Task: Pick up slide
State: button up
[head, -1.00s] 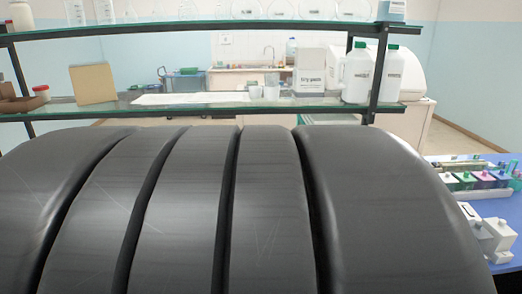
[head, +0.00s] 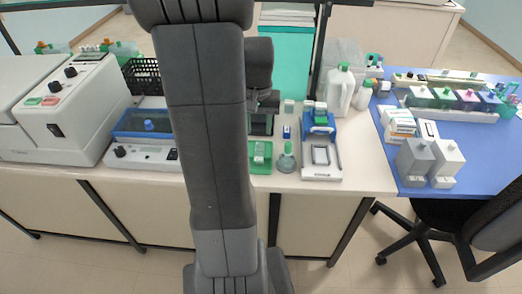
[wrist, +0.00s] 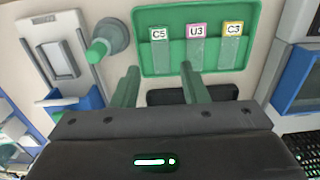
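A green tray (wrist: 247,20) lies flat on the bench in the wrist view. It holds three slides side by side, labelled C5 (wrist: 159,52), U3 (wrist: 196,52) and C3 (wrist: 232,48). My gripper (wrist: 160,70) is open and empty, with its two green fingers apart. The fingertips appear over the tray's lower left part, around the C5 slide; their height above it I cannot tell. In the head view the tray (head: 260,168) shows just right of my arm, which hides my gripper's fingers.
A bottle with a green nozzle (wrist: 105,40) stands left of the tray, near my left finger. A blue-and-white device (wrist: 62,60) is farther left. A blue-edged device (wrist: 300,78) and black basket (head: 142,75) are nearby. A white jug (head: 340,92) stands behind.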

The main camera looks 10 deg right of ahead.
send_over(259, 157)
jog(key=f, duration=0.5)
jog(key=shift+w+f, duration=0.15)
jog(key=shift+w, duration=0.1)
jog(key=shift+s+f+p, duration=0.15)
jog(key=shift+f+p, duration=0.4)
jog(key=shift+f, duration=2.15)
jog(key=shift+c, duration=0.4)
jog(key=c, duration=0.7)
